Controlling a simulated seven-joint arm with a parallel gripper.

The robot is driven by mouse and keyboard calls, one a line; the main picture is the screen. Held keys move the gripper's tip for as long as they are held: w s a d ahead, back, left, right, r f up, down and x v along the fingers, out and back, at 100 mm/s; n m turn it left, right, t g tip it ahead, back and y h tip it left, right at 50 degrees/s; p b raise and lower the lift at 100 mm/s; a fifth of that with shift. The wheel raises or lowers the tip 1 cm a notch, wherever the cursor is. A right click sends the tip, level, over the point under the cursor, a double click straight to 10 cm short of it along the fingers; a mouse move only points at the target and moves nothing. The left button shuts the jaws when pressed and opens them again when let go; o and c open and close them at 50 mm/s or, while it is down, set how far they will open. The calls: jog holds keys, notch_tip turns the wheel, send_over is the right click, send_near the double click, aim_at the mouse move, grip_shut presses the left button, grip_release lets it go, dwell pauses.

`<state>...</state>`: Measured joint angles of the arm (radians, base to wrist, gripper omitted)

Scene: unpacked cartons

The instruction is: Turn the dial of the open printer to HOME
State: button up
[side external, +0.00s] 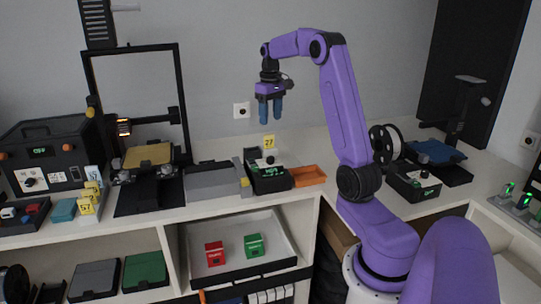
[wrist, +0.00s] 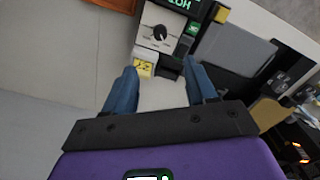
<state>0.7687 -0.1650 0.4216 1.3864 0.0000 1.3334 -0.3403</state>
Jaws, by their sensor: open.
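The open printer (side external: 185,100) is a black frame with a tan bed at left in the side view. A dark control box (side external: 268,175) with a green display stands to its right. In the wrist view, the box's white panel carries a black round dial (wrist: 160,33); its pointer direction and small labels are too small to read. Part of the green display (wrist: 178,4) shows upside down and seems to read HOT. My gripper (side external: 270,112) is open and empty, pointing down above the box, apart from it. In the wrist view its blue fingers (wrist: 160,70) are spread below the dial.
A yellow tag marked 27 (side external: 268,141) stands at the box. An orange tray (side external: 308,175) lies right of it, a grey block (side external: 213,180) left. An enclosed printer (side external: 42,155) with its own dial is at far left. Another control box (side external: 413,182) stands at right.

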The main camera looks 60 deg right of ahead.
aim_at(270, 157)
notch_tip(270, 157, down, 15)
jog(key=shift+r, duration=0.1)
dwell(0.4)
grip_shut()
jog(key=shift+m, duration=0.4)
jog(key=m, duration=0.3)
jog(key=shift+m, duration=2.5)
